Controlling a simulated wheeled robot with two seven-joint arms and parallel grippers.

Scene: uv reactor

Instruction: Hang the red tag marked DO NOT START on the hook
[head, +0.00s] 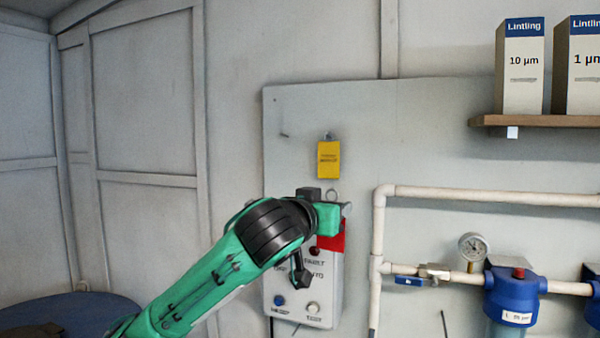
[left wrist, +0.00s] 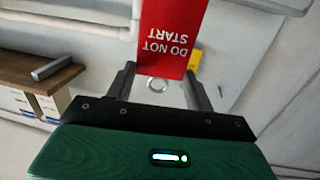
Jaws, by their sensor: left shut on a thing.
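My left gripper (head: 338,212) is in front of the board, level with the top of the grey control box, and is shut on the red tag (head: 333,237). The tag hangs below the fingers, and its ring (head: 331,194) shows just above the gripper. In the left wrist view the red tag (left wrist: 167,38) reads DO NOT START upside down, between the fingers (left wrist: 160,72), with the metal ring (left wrist: 157,84) nearer the palm. A small bare hook (head: 284,134) sticks out of the board, up and left of the gripper. My right gripper is out of view.
A yellow tag (head: 328,160) hangs on the board right of the bare hook, above my gripper. The grey control box (head: 318,295) is partly behind my arm. White pipes (head: 480,197), a gauge (head: 472,246) and a blue filter housing (head: 515,295) stand right. A shelf (head: 535,121) holds boxes.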

